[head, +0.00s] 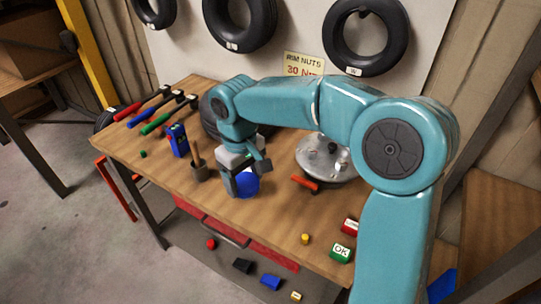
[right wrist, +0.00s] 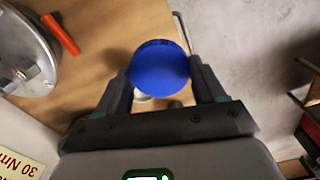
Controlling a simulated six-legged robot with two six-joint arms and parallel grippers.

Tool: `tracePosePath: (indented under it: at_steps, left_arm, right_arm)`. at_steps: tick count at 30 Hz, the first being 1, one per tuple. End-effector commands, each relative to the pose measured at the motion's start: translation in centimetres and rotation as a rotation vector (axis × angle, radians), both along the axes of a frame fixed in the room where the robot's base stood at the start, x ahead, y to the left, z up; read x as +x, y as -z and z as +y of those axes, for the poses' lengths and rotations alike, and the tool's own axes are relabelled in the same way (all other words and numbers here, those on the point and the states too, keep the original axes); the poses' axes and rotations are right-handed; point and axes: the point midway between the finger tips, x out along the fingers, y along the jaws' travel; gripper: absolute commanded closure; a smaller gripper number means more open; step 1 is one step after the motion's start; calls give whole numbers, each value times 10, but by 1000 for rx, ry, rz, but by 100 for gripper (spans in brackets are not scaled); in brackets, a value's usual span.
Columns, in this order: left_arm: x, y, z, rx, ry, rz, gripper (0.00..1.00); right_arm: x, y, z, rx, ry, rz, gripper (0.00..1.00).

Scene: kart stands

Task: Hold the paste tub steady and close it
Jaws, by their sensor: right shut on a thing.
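A round blue lid (head: 246,185) is between the fingers of my right gripper (head: 249,174), above the front part of the wooden bench. In the right wrist view the blue lid (right wrist: 160,68) fills the space between both fingers of the right gripper (right wrist: 161,82), which is shut on it. A small pale part shows just below the lid there; I cannot tell whether it is the paste tub. I cannot make out the tub for sure. My left gripper is out of view.
Screwdriver-like tools (head: 157,122) and a blue box (head: 178,140) lie at the bench's left. A round metal plate (head: 325,158) with a red bar (head: 305,183) is at right. Tyres hang behind.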

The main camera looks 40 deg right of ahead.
Motion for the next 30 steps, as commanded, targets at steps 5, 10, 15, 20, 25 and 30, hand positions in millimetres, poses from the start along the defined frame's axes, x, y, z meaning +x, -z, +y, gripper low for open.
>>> tracePosePath:
  at_steps: [5, 10, 15, 20, 25, 30]
  left_arm:
    - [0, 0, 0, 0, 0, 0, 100]
    - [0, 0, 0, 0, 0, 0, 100]
    - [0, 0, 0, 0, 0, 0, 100]
    - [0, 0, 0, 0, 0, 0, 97]
    - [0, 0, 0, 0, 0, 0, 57]
    - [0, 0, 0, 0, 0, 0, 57]
  right_arm:
    - [20, 67, 56, 3, 10, 6, 59]
    - [25, 100, 86, 12, 24, 1, 59]
    - [25, 106, 91, 15, 30, -3, 59]
    - [25, 106, 91, 15, 30, -2, 59]
    - [25, 106, 91, 15, 29, -2, 59]
    - [26, 106, 91, 15, 29, -2, 59]
